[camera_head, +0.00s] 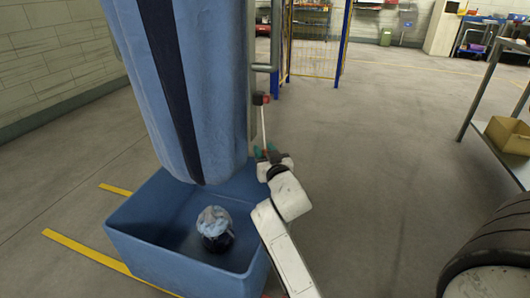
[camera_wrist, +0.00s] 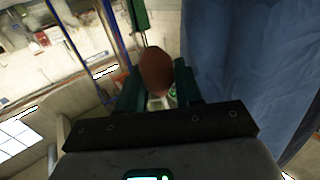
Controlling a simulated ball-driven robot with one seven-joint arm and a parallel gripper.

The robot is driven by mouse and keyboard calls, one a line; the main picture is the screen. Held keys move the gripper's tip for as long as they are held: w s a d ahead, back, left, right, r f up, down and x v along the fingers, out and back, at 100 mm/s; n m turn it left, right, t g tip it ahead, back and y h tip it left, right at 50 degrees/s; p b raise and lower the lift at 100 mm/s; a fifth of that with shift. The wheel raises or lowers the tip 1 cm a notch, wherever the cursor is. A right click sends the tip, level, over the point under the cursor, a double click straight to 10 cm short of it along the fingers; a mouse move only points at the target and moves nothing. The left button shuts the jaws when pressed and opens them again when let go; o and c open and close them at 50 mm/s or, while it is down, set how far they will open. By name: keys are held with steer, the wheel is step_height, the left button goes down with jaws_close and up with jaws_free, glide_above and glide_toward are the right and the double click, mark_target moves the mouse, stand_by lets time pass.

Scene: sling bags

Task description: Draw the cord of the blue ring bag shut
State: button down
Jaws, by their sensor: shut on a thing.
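The blue bag (camera_head: 180,75), with a dark vertical stripe, hangs tall at the left of the head view. Its top is out of frame, and I see no ring. Its blue fabric also fills the right of the wrist view (camera_wrist: 240,60). A pale cord (camera_head: 264,127) runs beside the bag from a small red and black piece (camera_head: 261,99) down to my gripper (camera_head: 267,154). In the wrist view a reddish-brown knob (camera_wrist: 156,70) sits between the dark green fingers. My gripper is shut on it, just right of the bag's lower part.
An open blue bin (camera_head: 125,242) stands under the bag, with a small pale and dark bundle (camera_head: 214,229) inside. A metal shelf with a cardboard box (camera_head: 508,135) stands at the right. A dark rounded thing (camera_head: 490,245) is at lower right. The floor between is clear.

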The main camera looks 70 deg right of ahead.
steer(key=c, duration=1.1)
jaws_free()
steer(key=shift+f, duration=0.55)
steer(key=shift+c, duration=0.2)
steer(key=o, duration=0.3)
steer(key=shift+r, duration=0.25)
steer(key=v, duration=1.1)
steer(key=shift+d, duration=0.1)
steer(key=s+a+f+n+g+y, duration=0.25)
steer(key=a+f+y, duration=0.25)
steer(key=a+f, duration=0.45)
steer(key=s+a+f+n+g+y, duration=0.1)
steer(key=a+f+n+g+y, duration=0.25)
steer(key=a+f+y, duration=0.45)
steer(key=s+a+f+n+g+p, duration=0.1)
steer(key=s+a+f+n+g, duration=0.3)
steer(key=s+a, duration=0.45)
steer(key=shift+m+g+y, duration=0.3)
steer(key=r+p, duration=0.9)
steer(key=w+r+p, duration=0.1)
steer(key=r+p, duration=0.8)
steer(key=a+r+p, duration=0.1)
steer(key=r+p, duration=0.8)
steer(key=r, duration=0.1)
steer(key=shift+w+a+r+p, duration=0.1)
steer(key=shift+w+p, duration=0.2)
steer(key=shift+p, duration=0.05)
